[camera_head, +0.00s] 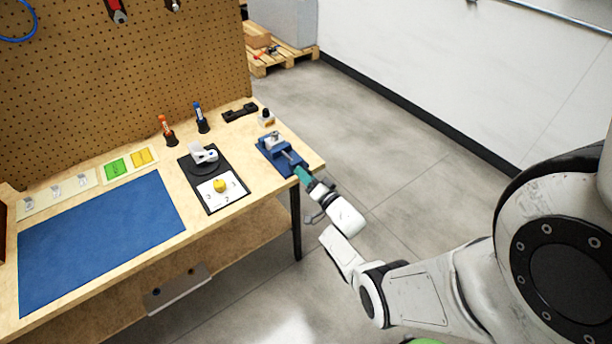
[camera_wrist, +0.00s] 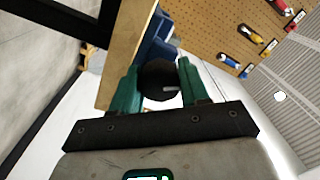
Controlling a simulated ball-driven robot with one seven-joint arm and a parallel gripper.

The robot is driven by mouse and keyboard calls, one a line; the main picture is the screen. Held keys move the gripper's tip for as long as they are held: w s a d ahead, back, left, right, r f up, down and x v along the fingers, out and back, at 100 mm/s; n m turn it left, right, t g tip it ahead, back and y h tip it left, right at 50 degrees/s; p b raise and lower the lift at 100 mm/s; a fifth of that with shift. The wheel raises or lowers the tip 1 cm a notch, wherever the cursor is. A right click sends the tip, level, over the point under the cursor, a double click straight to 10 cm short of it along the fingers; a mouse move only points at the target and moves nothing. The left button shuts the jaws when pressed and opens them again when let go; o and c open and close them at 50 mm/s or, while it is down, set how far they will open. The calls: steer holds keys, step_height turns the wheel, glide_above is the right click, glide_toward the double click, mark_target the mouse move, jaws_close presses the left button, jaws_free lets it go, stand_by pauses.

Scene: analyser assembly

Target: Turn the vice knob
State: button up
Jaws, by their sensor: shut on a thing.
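The blue vice (camera_head: 276,154) stands at the right end of the workbench, and its blue body also shows in the wrist view (camera_wrist: 157,45). The vice knob (camera_wrist: 160,82) is a dark round piece between the green fingers in the wrist view. My gripper (camera_head: 301,174) reaches to the front of the vice from the right, and it is shut on the knob in the wrist view (camera_wrist: 160,85). In the head view the knob is hidden by the fingers.
On the workbench (camera_head: 262,200) are a blue mat (camera_head: 100,240), a black plate with a white device (camera_head: 203,154), and orange (camera_head: 167,130) and blue (camera_head: 202,118) upright tools. A pegboard (camera_head: 130,80) stands behind. Open floor lies right of the bench.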

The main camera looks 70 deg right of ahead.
steer(key=m, duration=0.5)
steer(key=shift+a+m+p, duration=0.1)
steer(key=shift+m+p, duration=0.3)
steer(key=shift+m+h+p, duration=0.3)
steer(key=shift+m+p, duration=0.05)
steer(key=shift+m, duration=2.05)
steer(key=o, duration=1)
steer(key=shift+o, duration=0.2)
steer(key=shift+r, duration=0.1)
steer(key=p+v, duration=0.1)
steer(key=v, duration=0.9)
steer(key=shift+s+a, duration=0.25)
steer(key=shift+s, duration=0.05)
steer(key=shift+r, duration=0.1)
